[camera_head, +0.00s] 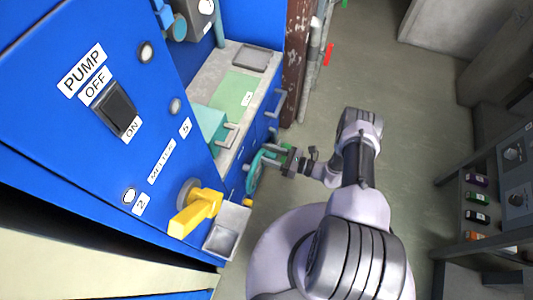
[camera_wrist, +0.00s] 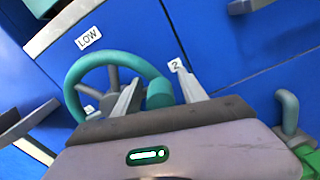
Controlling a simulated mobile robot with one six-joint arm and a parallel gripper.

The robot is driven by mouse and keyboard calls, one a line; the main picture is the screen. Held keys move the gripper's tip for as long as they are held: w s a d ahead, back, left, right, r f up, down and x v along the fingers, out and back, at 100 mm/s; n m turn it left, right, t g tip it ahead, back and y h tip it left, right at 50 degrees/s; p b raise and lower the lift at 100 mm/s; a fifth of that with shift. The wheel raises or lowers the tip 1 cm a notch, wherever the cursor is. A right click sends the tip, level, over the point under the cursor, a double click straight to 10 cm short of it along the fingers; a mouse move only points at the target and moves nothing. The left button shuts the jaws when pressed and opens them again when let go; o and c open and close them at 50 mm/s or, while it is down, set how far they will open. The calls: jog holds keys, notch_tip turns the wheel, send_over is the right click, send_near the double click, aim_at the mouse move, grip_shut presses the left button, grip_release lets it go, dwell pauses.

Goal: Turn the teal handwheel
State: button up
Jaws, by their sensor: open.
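The teal handwheel (camera_head: 252,176) is mounted on the blue cabinet front, low beside the counter. In the wrist view the handwheel (camera_wrist: 78,72) shows its teal rim and grey spokes, with the lower part hidden by my gripper. My gripper (camera_head: 270,157) is at the wheel's right side in the head view. In the wrist view my gripper (camera_wrist: 158,80) is open, with one finger over the inside of the wheel and the other right of the rim. A thicker teal part of the wheel (camera_wrist: 160,92) shows between the fingers. Whether either finger touches it, I cannot tell.
A "LOW" label (camera_wrist: 88,38) and a "2" label (camera_wrist: 176,65) are near the wheel. A yellow lever (camera_head: 196,212) and a grey tray (camera_head: 228,230) stick out nearby. Grey drawer handles (camera_head: 280,103) project from the cabinet. The floor (camera_head: 415,125) to the right is clear.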

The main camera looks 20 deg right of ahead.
grip_shut()
jog(key=shift+w+r, duration=0.1)
